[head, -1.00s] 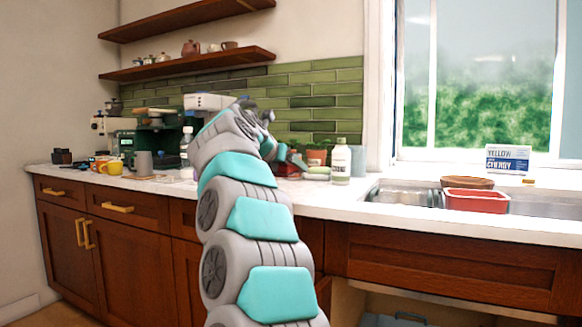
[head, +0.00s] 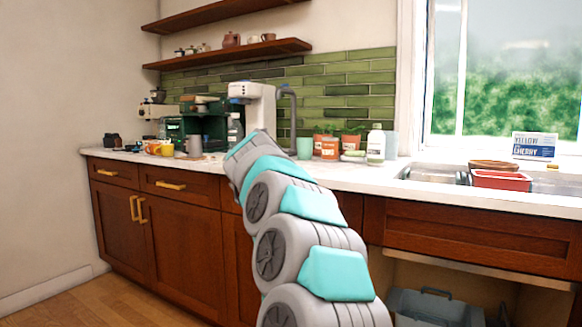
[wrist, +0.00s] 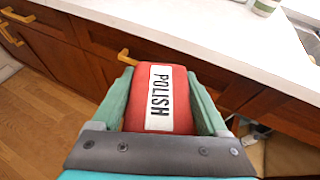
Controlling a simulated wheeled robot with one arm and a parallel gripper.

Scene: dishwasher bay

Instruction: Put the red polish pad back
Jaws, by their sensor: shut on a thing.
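The red polish pad (wrist: 178,85), a thick red block with a white label reading POLISH, is in my gripper (wrist: 160,78) in the wrist view. The two green fingers stand on either side of it, shut on it. The pad is held in front of the wooden cabinet fronts, out past the counter edge and above the floor. In the head view my arm hides the gripper and the pad.
The white counter (head: 345,178) holds a white coffee machine (head: 258,105), an orange-labelled tub (head: 330,149), a white bottle (head: 376,146) and mugs. A red basin (head: 500,181) sits at the sink. Below the sink, an open bay holds a grey-blue box (head: 437,306). Wooden floor (wrist: 40,125) is clear.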

